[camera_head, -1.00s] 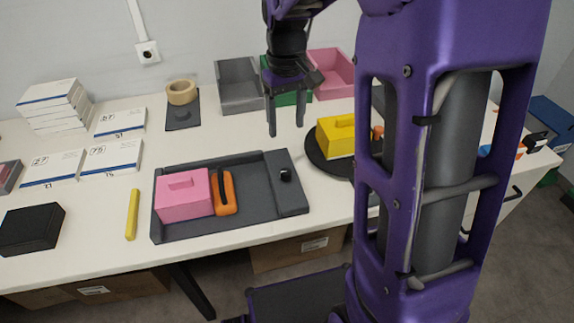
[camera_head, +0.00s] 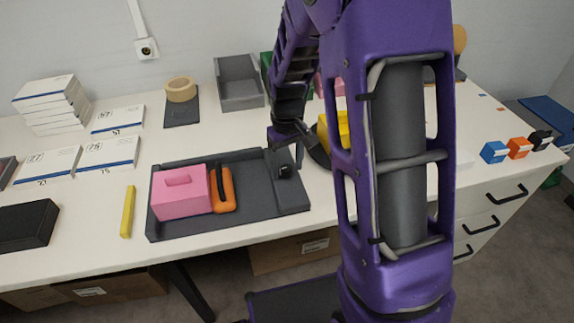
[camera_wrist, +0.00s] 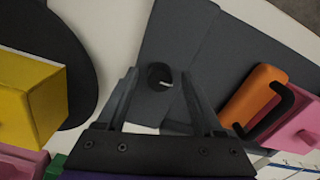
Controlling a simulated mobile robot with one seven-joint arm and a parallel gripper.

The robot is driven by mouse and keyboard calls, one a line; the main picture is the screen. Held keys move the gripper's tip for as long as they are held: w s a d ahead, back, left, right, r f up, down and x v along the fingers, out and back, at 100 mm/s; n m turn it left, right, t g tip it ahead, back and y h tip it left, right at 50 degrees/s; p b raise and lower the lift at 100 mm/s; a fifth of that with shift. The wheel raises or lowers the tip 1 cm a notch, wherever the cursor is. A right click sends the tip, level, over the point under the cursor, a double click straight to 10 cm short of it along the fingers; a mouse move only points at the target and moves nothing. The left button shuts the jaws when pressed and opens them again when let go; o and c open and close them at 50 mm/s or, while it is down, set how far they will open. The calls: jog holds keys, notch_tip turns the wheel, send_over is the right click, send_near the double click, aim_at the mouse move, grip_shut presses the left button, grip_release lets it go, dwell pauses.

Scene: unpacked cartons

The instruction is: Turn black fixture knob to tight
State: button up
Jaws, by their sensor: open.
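The black knob (camera_head: 285,171) stands at the right end of the dark grey fixture tray (camera_head: 240,226). In the wrist view the knob (camera_wrist: 158,73) shows a short white mark pointing right. A pink block with a handle (camera_head: 181,194) and an orange piece with a black handle (camera_head: 223,190) sit in the fixture. My gripper (camera_head: 287,156) points down over the knob. In the wrist view its open fingers (camera_wrist: 159,82) lie on either side of the knob; whether they are down around it or still above is unclear.
A yellow block (camera_wrist: 28,95) on a black round plate (camera_wrist: 85,60) stands close beside my gripper. A grey bin (camera_head: 240,88) and a tape roll (camera_head: 180,90) are behind. A yellow stick (camera_head: 127,212) lies left of the fixture. Several white boxes (camera_head: 50,100) are stacked at left.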

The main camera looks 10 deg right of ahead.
jog(key=shift+c, duration=0.3)
grip_shut()
jog(key=m+p, duration=0.1)
jog(key=m, duration=0.3)
jog(key=shift+r+m+p, duration=0.15)
jog(key=shift+m+p, duration=0.15)
jog(key=shift+p, duration=0.1)
jog(key=m+p, duration=0.2)
jog(key=m, duration=0.2)
jog(key=shift+a+m, duration=0.1)
jog(key=shift+m, duration=0.2)
jog(key=m+p, duration=0.2)
jog(key=m, duration=0.2)
jog(key=shift+m, duration=0.3)
jog(key=shift+w+m+p, duration=0.1)
jog(key=shift+m+p, duration=1.1)
jog(key=shift+m, duration=0.9)
